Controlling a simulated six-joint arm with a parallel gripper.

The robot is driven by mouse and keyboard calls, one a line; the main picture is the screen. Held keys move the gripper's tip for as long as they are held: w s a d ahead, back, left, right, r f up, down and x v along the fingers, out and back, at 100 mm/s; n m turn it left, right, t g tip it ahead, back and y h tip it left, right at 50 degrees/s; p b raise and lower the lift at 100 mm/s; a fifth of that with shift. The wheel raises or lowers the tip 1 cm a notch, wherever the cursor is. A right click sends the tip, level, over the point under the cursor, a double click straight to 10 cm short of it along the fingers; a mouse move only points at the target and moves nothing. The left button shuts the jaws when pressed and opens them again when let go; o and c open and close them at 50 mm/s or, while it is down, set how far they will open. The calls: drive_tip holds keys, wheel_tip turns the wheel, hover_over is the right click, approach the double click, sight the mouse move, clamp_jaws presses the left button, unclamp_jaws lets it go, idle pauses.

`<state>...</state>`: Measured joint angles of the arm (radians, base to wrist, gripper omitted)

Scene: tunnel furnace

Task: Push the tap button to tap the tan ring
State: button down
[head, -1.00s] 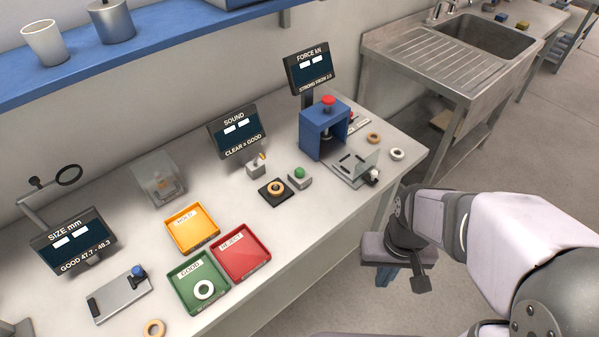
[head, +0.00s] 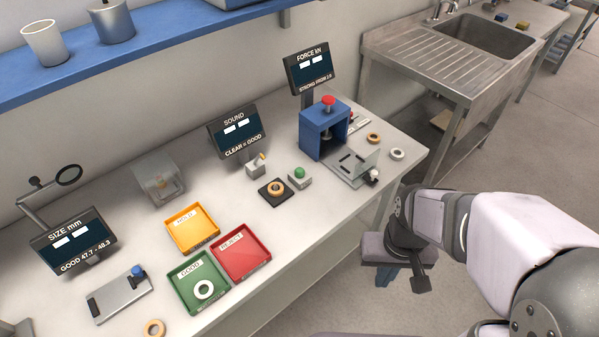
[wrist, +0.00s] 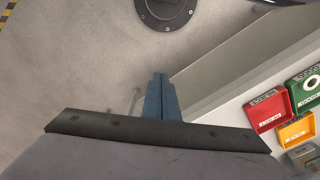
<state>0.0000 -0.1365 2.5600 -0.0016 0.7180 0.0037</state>
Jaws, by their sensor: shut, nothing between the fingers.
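The tan ring (head: 276,188) lies flat on a small black pad (head: 263,194) at the middle of the bench in the head view. The tap button (head: 299,173) is a green dome on a grey box just right of the pad. A small grey tapper (head: 257,167) stands behind the pad. The sound display (head: 236,134) above reads "CLEAR = GOOD" with two white blocks. My gripper (head: 418,283) hangs off the bench's front edge, right of and away from the button. In the wrist view its blue fingers (wrist: 159,98) are together and empty.
Yellow hold tray (head: 192,245), red reject tray (head: 268,263) and green good tray (head: 182,293) stand left of the pad; a white ring (head: 204,282) lies in the green one. A blue press (head: 309,140) and guarded fixture stand right of the button.

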idle(0.7)
drive_tip(key=w+a+f+m+y+p, duration=0.1)
drive_tip(key=w+a, duration=0.4)
drive_tip(key=w, duration=0.1)
drive_tip(key=w+a+f+m+y+p, duration=0.1)
drive_tip(key=w+a+y+p, duration=0.1)
drive_tip(key=w+a, duration=0.3)
drive_tip(key=w+a+f+y+p, duration=0.1)
drive_tip(key=w+a+p, duration=0.1)
drive_tip(key=w+a, duration=0.2)
drive_tip(key=shift+w+a+f+m+y, duration=0.1)
drive_tip(key=shift+w+a+m+y, duration=0.05)
drive_tip(key=shift+w, duration=0.45)
drive_tip(key=shift+w+a+f+m+y, duration=0.1)
drive_tip(key=shift+w+f, duration=0.05)
drive_tip(key=shift+w, duration=0.4)
drive_tip(key=shift+w+a+f+m+y, duration=0.1)
drive_tip(key=shift+w+a+m+y, duration=0.05)
drive_tip(key=shift+w, duration=0.45)
drive_tip(key=w+a+r+n+t+y, duration=0.1)
drive_tip(key=w+a+r+n+t, duration=0.1)
drive_tip(key=w+r, duration=0.3)
drive_tip(key=w+a+r+n+t+y, duration=0.1)
drive_tip(key=w+a+r+n+t, duration=0.1)
drive_tip(key=w, duration=0.9)
drive_tip(key=shift+a+r+t, duration=0.15)
drive_tip(key=shift+r+t, duration=0.75)
drive_tip(key=shift+r, duration=0.5)
